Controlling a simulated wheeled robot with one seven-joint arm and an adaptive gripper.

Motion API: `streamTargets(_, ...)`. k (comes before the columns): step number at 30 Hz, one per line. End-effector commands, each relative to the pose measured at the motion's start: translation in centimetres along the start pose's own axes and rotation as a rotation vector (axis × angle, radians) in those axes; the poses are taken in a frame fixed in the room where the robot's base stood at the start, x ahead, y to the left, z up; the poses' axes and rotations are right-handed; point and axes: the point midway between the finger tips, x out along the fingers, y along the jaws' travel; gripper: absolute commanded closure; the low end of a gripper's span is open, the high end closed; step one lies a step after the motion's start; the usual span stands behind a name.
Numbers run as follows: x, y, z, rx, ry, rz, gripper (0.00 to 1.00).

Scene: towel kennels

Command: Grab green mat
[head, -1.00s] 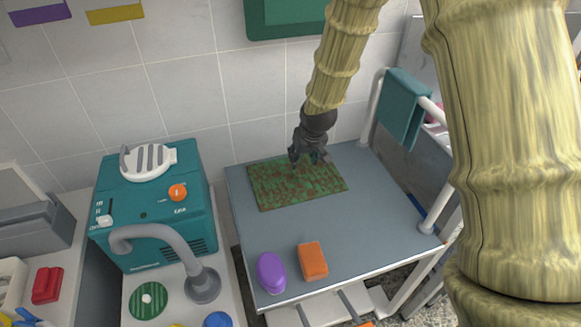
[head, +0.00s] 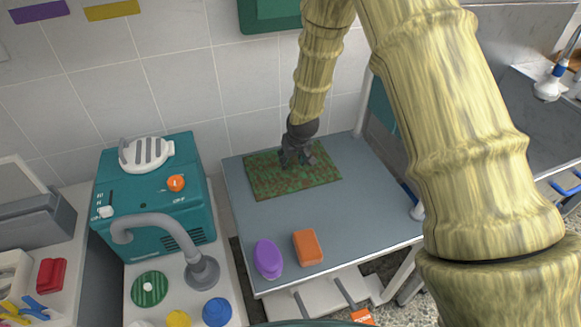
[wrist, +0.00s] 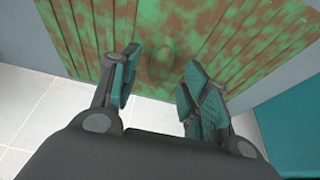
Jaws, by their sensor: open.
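The green mat (head: 270,179) lies flat on the grey table, a ribbed rectangle blotched with brown. It also fills the upper part of the wrist view (wrist: 225,45). My gripper (head: 299,163) is over the mat's far part, close to its back edge. In the wrist view my gripper (wrist: 158,85) is open, with its two teal-padded fingers apart and the mat's edge beneath them. A small rounded lump shows on the mat between the fingers. I cannot tell whether the fingertips touch the mat.
The grey table (head: 350,220) also bears a purple oval thing (head: 267,258) and an orange block (head: 307,247) near its front edge. A teal machine (head: 150,195) stands left of it, with a grey curved pipe (head: 160,222). A tiled wall (head: 180,80) rises behind.

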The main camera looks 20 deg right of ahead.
Motion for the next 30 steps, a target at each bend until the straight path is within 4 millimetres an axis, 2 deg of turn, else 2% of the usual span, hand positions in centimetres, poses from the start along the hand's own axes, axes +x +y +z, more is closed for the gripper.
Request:
streamTargets(6,1.8,0.0,0.0,0.001,0.001,0.0,0.54)
streamTargets(16,2.1,0.0,-0.1,0.0,0.002,0.0,0.54)
streamTargets(17,2.1,0.0,0.0,0.0,0.002,0.0,0.58)
streamTargets(24,2.1,0.0,0.0,0.0,0.001,0.0,1.0)
streamTargets(30,2.1,0.0,-0.1,0.0,0.002,0.0,1.0)
